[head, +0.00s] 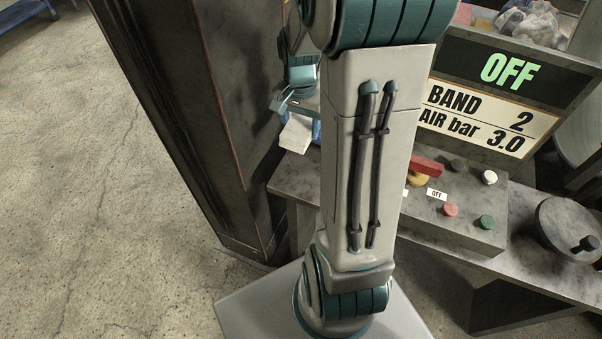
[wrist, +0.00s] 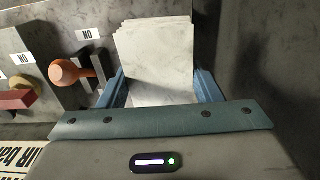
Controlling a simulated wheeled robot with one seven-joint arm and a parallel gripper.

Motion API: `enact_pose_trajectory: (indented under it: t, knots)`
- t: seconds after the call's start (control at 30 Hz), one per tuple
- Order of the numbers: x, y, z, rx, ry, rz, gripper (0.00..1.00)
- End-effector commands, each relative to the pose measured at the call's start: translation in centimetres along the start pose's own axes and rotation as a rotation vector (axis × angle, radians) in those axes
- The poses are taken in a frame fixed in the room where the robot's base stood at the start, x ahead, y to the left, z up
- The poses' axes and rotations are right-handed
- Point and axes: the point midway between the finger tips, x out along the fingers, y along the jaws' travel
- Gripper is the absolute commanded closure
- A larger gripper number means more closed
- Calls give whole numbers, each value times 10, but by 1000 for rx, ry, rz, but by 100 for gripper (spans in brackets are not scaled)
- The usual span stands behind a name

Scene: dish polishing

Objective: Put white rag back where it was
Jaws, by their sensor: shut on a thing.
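The white rag (wrist: 155,58) looks like a folded, layered pad with ragged edges in the wrist view. My gripper (wrist: 161,84) has one blue finger on each side of it and is shut on it. In the head view the gripper (head: 285,103) is partly behind my own arm, beside the dark cabinet. The white rag (head: 296,133) shows below it, over the back left end of the grey bench. The rag's underside is hidden, so I cannot tell whether it touches a surface.
A control box (head: 458,205) with coloured knobs stands on the grey bench (head: 520,258). A sign (head: 505,90) reads OFF, BAND 2, AIR bar 3.0. A tall dark cabinet (head: 190,110) stands close on the left. An orange knob (wrist: 66,72) is left of the rag in the wrist view.

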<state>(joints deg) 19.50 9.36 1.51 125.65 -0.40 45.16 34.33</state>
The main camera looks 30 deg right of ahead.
Motion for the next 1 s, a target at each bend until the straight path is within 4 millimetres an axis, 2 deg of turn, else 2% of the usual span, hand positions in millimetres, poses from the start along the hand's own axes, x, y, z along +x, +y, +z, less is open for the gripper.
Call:
enact_pose_trajectory:
  t: [0.03, 0.17, 0.43, 0.7, 0.87, 1.0]
  knots:
    - [14, 0, 0, 0, 0, 0, 60]
    - [36, 0, 0, 0, 0, 0, 60]
    - [56, 0, 0, 0, -2, 1, 60]
    - [102, 0, 1, -1, -4, 2, 60]
    - [114, 0, 0, -2, -1, 1, 60]
    - [134, 0, 0, -1, -4, 2, 60]
